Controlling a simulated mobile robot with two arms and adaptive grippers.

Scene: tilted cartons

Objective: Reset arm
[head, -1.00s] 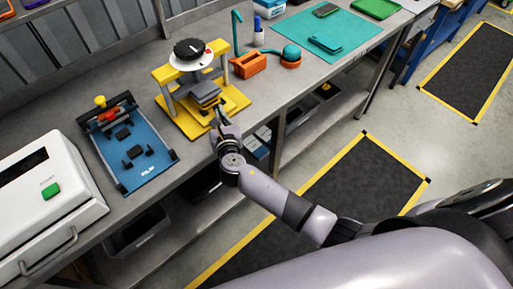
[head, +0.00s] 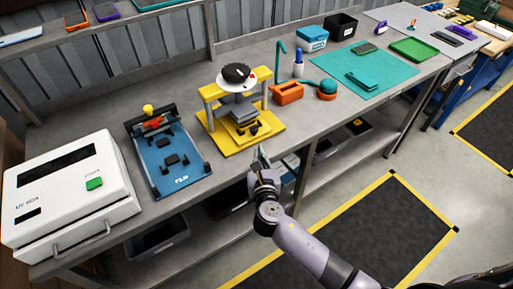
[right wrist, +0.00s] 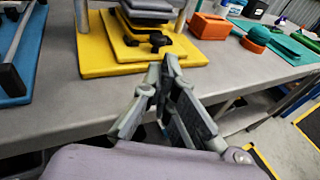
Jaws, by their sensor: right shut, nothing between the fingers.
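My right gripper (head: 262,155) is shut and empty at the bench's front edge, in front of the yellow press. In the right wrist view its fingertips (right wrist: 170,62) meet, with nothing between them. The press (head: 240,138) has a yellow base, grey plates in its middle and a white disc with a black knob on top. In the right wrist view the yellow base (right wrist: 95,55) lies just beyond the fingertips. My right arm reaches in from the lower right of the head view. My left gripper does not show.
The grey bench (head: 110,215) holds a blue fixture (head: 180,178) and a white UV box (head: 95,205) at left. An orange block (head: 287,93), a teal mat (head: 400,68) and a green tray (head: 414,49) are at right. A shelf with dark bins runs below. Open floor lies in front.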

